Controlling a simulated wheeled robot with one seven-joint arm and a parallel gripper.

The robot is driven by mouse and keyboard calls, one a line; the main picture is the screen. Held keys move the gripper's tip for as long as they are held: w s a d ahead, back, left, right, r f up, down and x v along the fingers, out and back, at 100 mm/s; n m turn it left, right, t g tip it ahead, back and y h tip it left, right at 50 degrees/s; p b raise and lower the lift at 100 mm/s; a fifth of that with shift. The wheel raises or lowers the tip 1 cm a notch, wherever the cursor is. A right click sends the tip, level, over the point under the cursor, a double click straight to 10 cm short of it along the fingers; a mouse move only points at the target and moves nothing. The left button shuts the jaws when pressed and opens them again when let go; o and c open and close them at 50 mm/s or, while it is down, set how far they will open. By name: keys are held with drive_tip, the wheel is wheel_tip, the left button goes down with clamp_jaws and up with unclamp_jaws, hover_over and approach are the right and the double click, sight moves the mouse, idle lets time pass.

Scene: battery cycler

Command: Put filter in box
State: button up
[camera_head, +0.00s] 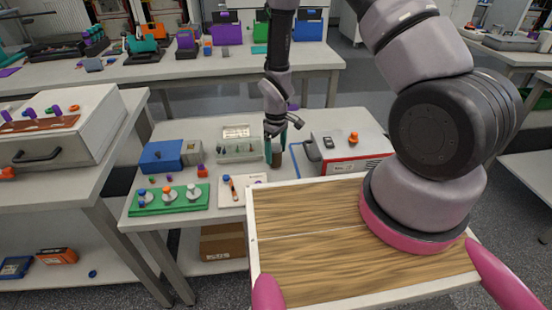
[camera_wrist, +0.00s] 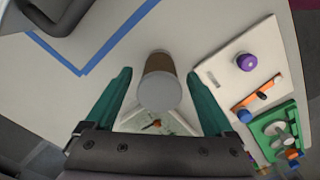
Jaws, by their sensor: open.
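A small cylinder (camera_head: 277,160) with a brown side, which may be the filter, stands on the white table under my gripper. In the wrist view the cylinder (camera_wrist: 160,92) shows a grey round end and lies between the two teal fingers, with gaps on both sides. My gripper (camera_wrist: 160,92) is open. In the head view my gripper (camera_head: 276,148) hangs over the table. A pale open case (camera_head: 240,150) with a raised lid stands just left of it; part of it shows beyond the cylinder in the wrist view (camera_wrist: 172,122). A brown cardboard box (camera_head: 222,242) is on the shelf below.
A red and grey cycler (camera_head: 345,155) stands right of my gripper. Blue tape (camera_wrist: 90,68) marks the table. A white board (camera_head: 240,200) with an orange pen-like tool, a green tray (camera_head: 168,200) and a blue instrument (camera_head: 162,156) are to the left.

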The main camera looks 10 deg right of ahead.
wheel_tip(320, 180, up, 9)
drive_tip(key=shift+f, duration=0.15)
drive_tip(key=d+r+m+t+y, duration=0.1)
drive_tip(key=d+r+m, duration=0.25)
drive_tip(key=r, duration=0.85)
drive_tip(key=d+r+m+t, duration=0.2)
drive_tip(key=d+r+m, duration=0.15)
drive_tip(key=r, duration=0.85)
drive_tip(key=s+d+r+m+t, duration=0.2)
drive_tip(key=s+d+r+m, duration=0.1)
drive_tip(key=s+r, duration=0.5)
drive_tip(key=s+d+r+m+t+y, duration=0.1)
drive_tip(key=s+d+r, duration=0.3)
drive_tip(key=s+r, duration=0.4)
drive_tip(key=shift+s+r+m+t, duration=0.2)
drive_tip(key=shift+r+m+t, duration=0.3)
drive_tip(key=shift+r+m, duration=0.35)
drive_tip(key=shift+o, duration=0.4)
drive_tip(key=shift+s+m, duration=0.25)
drive_tip(key=shift+s, duration=0.25)
drive_tip(key=shift+w, duration=0.1)
